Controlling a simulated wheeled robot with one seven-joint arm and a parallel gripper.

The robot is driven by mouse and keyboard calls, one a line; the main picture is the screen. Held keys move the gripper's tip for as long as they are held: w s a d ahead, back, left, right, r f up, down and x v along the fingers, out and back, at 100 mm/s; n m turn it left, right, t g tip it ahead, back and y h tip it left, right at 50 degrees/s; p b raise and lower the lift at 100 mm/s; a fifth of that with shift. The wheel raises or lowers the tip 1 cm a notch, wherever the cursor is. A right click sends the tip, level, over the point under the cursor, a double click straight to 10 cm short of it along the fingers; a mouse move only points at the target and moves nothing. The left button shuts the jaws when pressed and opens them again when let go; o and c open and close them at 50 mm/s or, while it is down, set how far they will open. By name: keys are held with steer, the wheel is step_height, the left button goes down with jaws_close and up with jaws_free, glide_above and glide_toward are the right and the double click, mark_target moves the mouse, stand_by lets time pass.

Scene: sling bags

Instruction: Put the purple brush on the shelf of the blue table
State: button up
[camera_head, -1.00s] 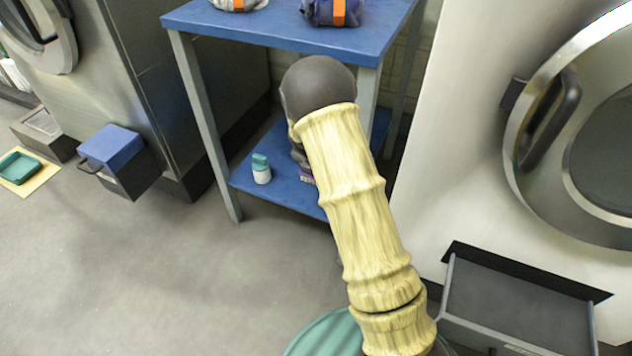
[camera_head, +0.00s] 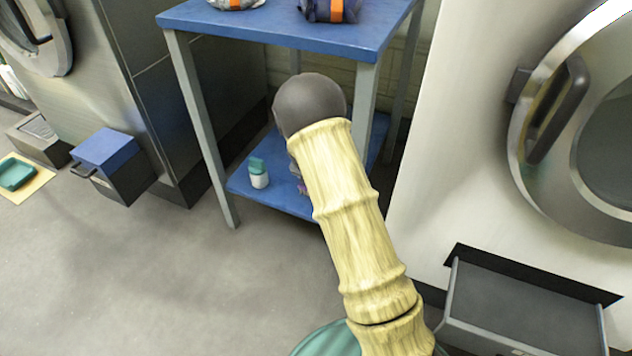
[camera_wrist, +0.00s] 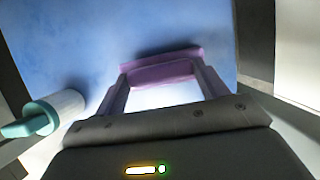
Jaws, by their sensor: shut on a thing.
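The purple brush (camera_wrist: 160,70) is between the fingertips of my gripper (camera_wrist: 163,80), which is shut on it, in the wrist view. The brush lies across the fingers, just over or touching the blue lower shelf (camera_wrist: 75,45); I cannot tell which. In the head view my arm hides most of the gripper, and only a small purple bit of the brush (camera_head: 303,188) shows. The blue table (camera_head: 270,32) has this lower shelf (camera_head: 275,200) between its grey legs.
A white bottle with a teal cap (camera_head: 258,172) stands on the shelf, left of the gripper; it also shows in the wrist view (camera_wrist: 50,112). Sling bags (camera_head: 330,10) sit on the tabletop above. A washer with an open drawer (camera_head: 525,305) is at the right.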

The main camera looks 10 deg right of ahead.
steer(key=o, duration=0.9)
steer(key=shift+f, duration=0.1)
steer(key=shift+w, duration=0.1)
steer(key=shift+d, duration=0.1)
steer(key=shift+r, duration=0.35)
steer(key=p+v, duration=0.6)
steer(key=v, duration=0.5)
steer(key=shift+s+r+p, duration=0.2)
steer(key=shift+r+p, duration=0.05)
steer(key=shift+p, duration=0.1)
steer(key=shift+a, duration=0.25)
